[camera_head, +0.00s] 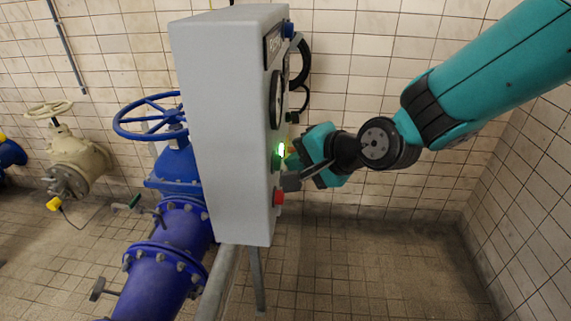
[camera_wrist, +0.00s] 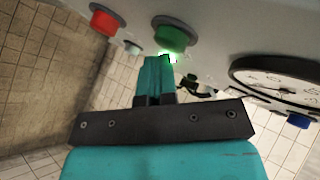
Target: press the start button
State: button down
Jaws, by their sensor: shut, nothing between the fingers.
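The green start button (camera_wrist: 173,35) sticks out of the face of a grey control box (camera_head: 220,110). It also shows in the head view as a dark green knob (camera_head: 277,165). A red button (camera_wrist: 103,20) is on the same face, lower down in the head view (camera_head: 279,197). A bright green glow (camera_head: 281,150) shows just above the green button. My gripper (camera_wrist: 158,62) is shut and empty. Its teal fingertips are close to the green button and the glow in the wrist view; I cannot tell whether they touch either.
A round gauge (camera_wrist: 275,80) and a blue knob (camera_wrist: 298,121) are on the same face. Blue pipework with a blue handwheel (camera_head: 150,115) stands left of the box. A cream valve (camera_head: 75,160) is farther left. The tiled floor at right (camera_head: 370,260) is clear.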

jog(key=shift+d, duration=0.1)
jog(key=shift+s+d+b, duration=0.1)
jog(key=shift+d+b, duration=0.75)
jog(key=shift+d, duration=2.1)
jog(key=s+d+n+g+h+b, duration=0.1)
jog(key=s+d+n+g, duration=0.1)
jog(key=s, duration=0.5)
jog(key=s+d+f+n+g+h+b, duration=0.1)
jog(key=s+d+n+g+h+b, duration=0.1)
jog(key=s+d+n, duration=0.3)
jog(key=s+d+n+g+h+b, duration=0.2)
jog(key=s+n, duration=0.4)
jog(key=s, duration=0.4)
jog(key=shift+s+d+f+g, duration=0.15)
jog(key=shift+d+f+g, duration=0.25)
jog(key=shift+d, duration=0.25)
